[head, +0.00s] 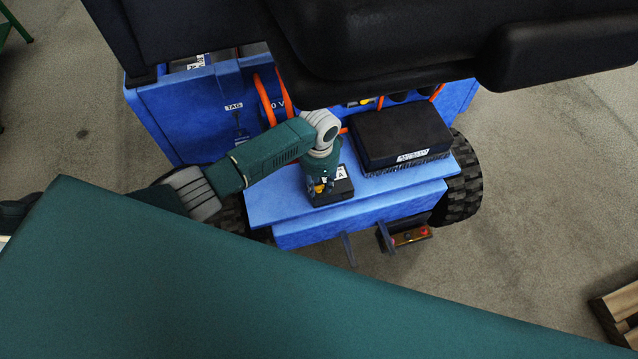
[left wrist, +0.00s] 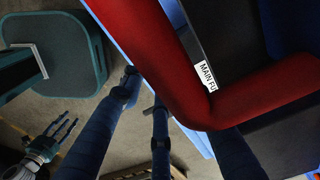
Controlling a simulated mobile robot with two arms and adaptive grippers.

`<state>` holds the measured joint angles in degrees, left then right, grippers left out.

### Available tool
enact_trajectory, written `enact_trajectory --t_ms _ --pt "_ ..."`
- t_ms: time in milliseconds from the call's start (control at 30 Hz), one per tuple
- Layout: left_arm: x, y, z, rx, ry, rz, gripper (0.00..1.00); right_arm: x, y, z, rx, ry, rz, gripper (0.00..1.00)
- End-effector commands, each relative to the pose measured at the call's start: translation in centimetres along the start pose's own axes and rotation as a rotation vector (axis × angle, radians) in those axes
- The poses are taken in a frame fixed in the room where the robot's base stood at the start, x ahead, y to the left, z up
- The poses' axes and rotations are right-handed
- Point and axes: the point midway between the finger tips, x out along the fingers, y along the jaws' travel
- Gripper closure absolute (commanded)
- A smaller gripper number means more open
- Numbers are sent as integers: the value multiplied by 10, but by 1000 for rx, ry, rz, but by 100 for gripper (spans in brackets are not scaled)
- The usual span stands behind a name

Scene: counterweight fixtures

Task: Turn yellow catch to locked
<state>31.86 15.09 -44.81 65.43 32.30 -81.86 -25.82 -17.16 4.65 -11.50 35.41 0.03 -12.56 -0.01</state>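In the head view a small yellow part (head: 319,188) shows between the fingers of my left gripper (head: 321,183), which points down at a small black box (head: 344,186) on the blue cart's deck. I take it for the yellow catch; its shape and setting are too small to tell. In the left wrist view the dark blue fingers of my left gripper (left wrist: 150,110) stand apart, with nothing clearly held between them. The yellow part does not show there. My right gripper (left wrist: 62,132) shows at the lower left of that view, fingers spread and empty, away from the cart.
A large black box (head: 400,135) stands on the blue deck (head: 285,205), right of my left gripper. Orange cables (head: 265,100) run behind it. A black seat (head: 390,50) overhangs the back. A thick red bent part (left wrist: 190,85) crosses close before the wrist camera.

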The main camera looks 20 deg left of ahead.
Motion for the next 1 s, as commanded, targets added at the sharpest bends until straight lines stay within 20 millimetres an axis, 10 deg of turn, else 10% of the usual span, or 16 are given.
enact_trajectory --t_ms 500,1000 --pt "-98 -1 -1 0 3 -2 69 0 -1 -1 1 1 -1 60" --pt "-115 -1 0 0 0 -1 69 0 -1 -1 1 1 -1 60"
